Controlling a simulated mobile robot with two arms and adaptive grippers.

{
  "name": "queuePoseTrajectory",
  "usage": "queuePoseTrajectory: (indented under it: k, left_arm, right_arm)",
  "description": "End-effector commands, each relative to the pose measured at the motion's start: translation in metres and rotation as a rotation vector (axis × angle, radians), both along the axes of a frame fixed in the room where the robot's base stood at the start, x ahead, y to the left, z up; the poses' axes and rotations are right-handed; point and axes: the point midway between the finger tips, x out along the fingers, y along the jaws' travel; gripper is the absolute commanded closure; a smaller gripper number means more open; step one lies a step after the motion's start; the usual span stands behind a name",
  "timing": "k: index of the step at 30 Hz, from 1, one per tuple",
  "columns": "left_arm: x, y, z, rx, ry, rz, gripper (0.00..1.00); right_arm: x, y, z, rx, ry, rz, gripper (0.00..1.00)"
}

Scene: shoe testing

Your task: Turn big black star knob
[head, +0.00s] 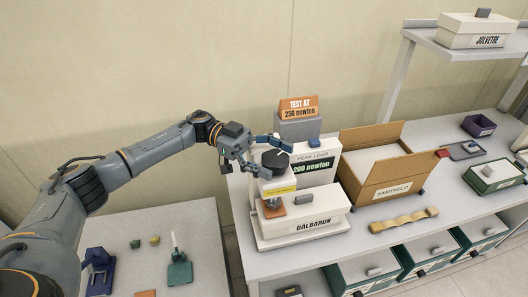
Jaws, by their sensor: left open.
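The big black knob (276,162) sits on top of the white test machine (306,225) labelled "DALBARUN". A pale line shows across its top. My left gripper (270,156) is open at the knob's left side, with one blue-tipped finger behind the knob and the other in front of its left edge. I cannot tell whether the fingers touch it. Below the knob, a column reaches down to an orange-brown block (273,209). My right gripper is not in view.
A sign reading "TEST AT 250 newton" (299,107) stands behind a "PEAK LOAD 200 newton" display (316,168). An open cardboard box (393,186) and a wavy tan piece (403,220) lie to the right. A lower table (205,230) at left holds small tools.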

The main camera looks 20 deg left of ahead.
Motion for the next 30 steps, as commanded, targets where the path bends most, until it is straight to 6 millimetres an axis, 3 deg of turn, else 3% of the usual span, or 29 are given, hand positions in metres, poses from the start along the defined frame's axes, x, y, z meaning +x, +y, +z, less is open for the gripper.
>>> queuePoseTrajectory:
  k: [15, 21, 30]
  left_arm:
    - [0.021, 0.094, 0.000, -0.001, -0.001, 0.004, 0.20]
    - [0.024, 0.111, 0.000, 0.000, -0.002, 0.002, 0.20]
    - [0.024, 0.114, 0.000, 0.000, -0.001, 0.000, 0.20]
  right_arm:
    - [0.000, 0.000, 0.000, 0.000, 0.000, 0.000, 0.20]
    - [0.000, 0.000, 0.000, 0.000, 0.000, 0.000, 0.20]
    - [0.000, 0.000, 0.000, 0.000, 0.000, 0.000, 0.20]
